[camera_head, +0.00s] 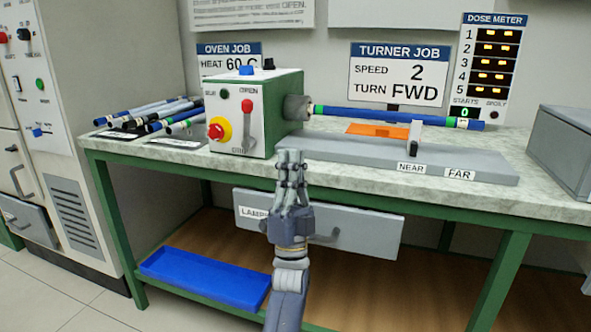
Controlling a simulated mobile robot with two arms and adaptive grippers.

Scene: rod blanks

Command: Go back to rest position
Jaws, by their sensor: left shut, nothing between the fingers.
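My left gripper (290,167) is shut and empty. It stands upright in front of the bench's front edge, just below the turner (265,125), a white and green box with a red lever and a red and yellow knob. A blue rod (395,118) with green bands runs level from the turner's grey chuck (297,107) to the right, over the grey rail (350,160) and its small upright support (415,137). My gripper is apart from the rod. My right gripper is not in view.
Several rods (150,115) lie in a pile at the bench's left. The bench top (545,190) has a grey box (565,150) at right. A drawer (365,228) hangs under the bench. A blue tray (205,277) sits on the lower shelf. A grey cabinet (95,100) stands at left.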

